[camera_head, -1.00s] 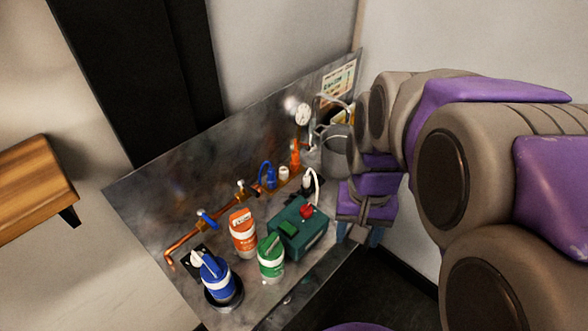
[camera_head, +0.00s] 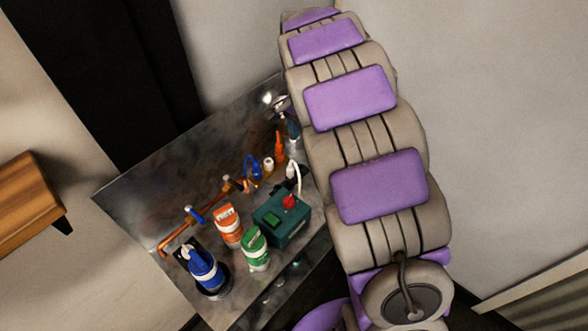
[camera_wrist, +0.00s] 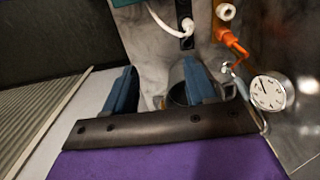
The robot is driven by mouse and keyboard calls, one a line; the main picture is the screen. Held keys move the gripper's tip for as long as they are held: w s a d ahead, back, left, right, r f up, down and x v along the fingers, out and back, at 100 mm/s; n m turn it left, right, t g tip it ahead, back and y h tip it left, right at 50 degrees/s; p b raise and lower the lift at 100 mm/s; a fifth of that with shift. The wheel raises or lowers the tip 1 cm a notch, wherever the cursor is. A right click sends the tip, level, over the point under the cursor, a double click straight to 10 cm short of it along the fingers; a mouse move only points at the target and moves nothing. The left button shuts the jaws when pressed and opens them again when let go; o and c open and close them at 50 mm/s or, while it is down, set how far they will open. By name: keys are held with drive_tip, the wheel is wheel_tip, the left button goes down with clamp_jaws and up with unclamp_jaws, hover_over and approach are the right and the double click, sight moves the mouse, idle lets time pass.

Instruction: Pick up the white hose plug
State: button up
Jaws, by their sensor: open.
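In the wrist view, a small white cylindrical piece (camera_wrist: 226,12) sits at the top, at the orange fitting's upper end. It also shows in the head view as a short white cylinder (camera_head: 268,163) beside a blue handle. A white cord or hose (camera_wrist: 165,25) curves to a white plug end at a black strip (camera_wrist: 187,10); I cannot tell which white piece is the hose plug. My gripper (camera_wrist: 160,82) is open, its two blue fingers apart, with both white pieces beyond them.
A grey metal vessel (camera_wrist: 178,94) shows between and behind the fingers. A pressure gauge (camera_wrist: 268,93) and orange fitting (camera_wrist: 229,42) stand to the right. The bench holds a green box (camera_head: 282,218), several bottles and a copper pipe (camera_head: 205,215).

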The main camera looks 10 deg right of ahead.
drive_tip(key=w+a+f+m, duration=0.1)
drive_tip(key=w+a+f, duration=0.1)
drive_tip(key=w+a, duration=0.3)
approach(290, 167)
drive_tip(key=f, duration=0.2)
drive_tip(key=a+f+b, duration=0.1)
drive_tip(key=f, duration=0.2)
drive_tip(key=shift+s+a+f+b, duration=0.1)
drive_tip(key=shift+f+b, duration=0.1)
drive_tip(key=shift+b, duration=0.1)
drive_tip(key=shift+f, duration=0.35)
drive_tip(key=shift+d+f, duration=0.15)
drive_tip(key=shift+d, duration=0.15)
drive_tip(key=f+b, duration=0.1)
drive_tip(key=f, duration=0.1)
drive_tip(key=d+f+b, duration=0.1)
drive_tip(key=f, duration=0.2)
drive_tip(key=shift+a+r, duration=0.1)
drive_tip(key=shift+a, duration=0.3)
drive_tip(key=shift+c, duration=1.1)
drive_tip(key=shift+d, duration=0.5)
drive_tip(key=c, duration=0.7)
drive_tip(key=shift+a, duration=0.25)
clamp_jaws()
